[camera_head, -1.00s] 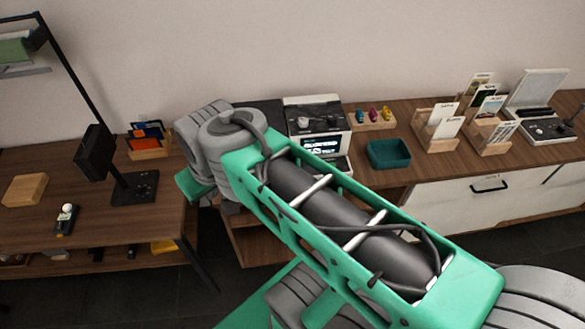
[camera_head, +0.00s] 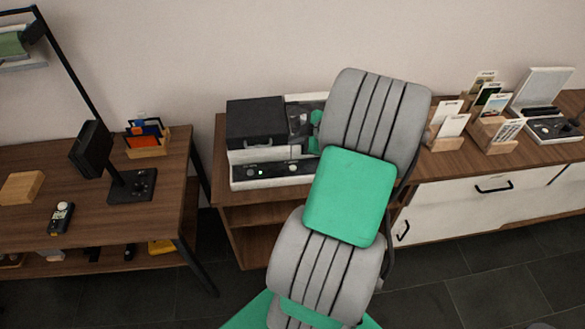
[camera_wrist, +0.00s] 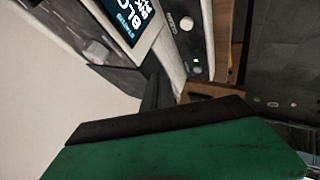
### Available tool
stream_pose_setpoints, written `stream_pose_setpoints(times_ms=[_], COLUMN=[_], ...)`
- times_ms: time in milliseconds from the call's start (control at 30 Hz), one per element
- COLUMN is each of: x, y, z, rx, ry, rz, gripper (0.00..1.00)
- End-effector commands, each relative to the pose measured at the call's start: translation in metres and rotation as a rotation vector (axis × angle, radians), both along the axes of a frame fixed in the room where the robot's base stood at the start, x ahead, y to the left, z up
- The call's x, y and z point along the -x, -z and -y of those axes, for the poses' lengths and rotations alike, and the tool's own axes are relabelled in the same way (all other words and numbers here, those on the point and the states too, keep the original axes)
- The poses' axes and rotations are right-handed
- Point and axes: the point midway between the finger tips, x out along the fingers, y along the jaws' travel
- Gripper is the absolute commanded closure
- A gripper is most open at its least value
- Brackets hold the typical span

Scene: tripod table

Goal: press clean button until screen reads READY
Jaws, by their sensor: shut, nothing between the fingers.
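The white and black machine (camera_head: 270,143) stands on the wooden cabinet in the head view, its right part behind my arm. In the wrist view its screen (camera_wrist: 125,18) is cut off at the top edge; "STATUS" and large letters starting "BLO" show. The clean button (camera_wrist: 187,23), pale and round with a label beside it, is on the panel to the right of the screen. My gripper (camera_wrist: 157,88) is shut and empty, its dark tip below the screen and panel and apart from the button in the picture. In the head view my arm hides the fingertips.
A pale knob (camera_wrist: 97,52) is left of the screen in the wrist view. Wooden card holders (camera_head: 447,142) and a white device (camera_head: 545,105) stand to the right in the head view. The left table holds a black stand (camera_head: 132,187) and a wooden block (camera_head: 21,187).

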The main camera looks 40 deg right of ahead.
Motion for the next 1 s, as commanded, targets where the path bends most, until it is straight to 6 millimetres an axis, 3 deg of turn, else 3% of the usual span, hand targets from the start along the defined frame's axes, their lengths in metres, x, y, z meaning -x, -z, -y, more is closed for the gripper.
stream_pose_setpoints(times_ms=[267,733,1000], x=[0.000,0.000,0.000], y=[0.009,0.078,0.089], z=[-0.001,0.000,0.000], rx=[-0.003,-0.001,-0.001], ry=[0.001,0.001,0.002], rz=[-0.003,-0.003,-0.002], gripper=[1.00,1.00,1.00])
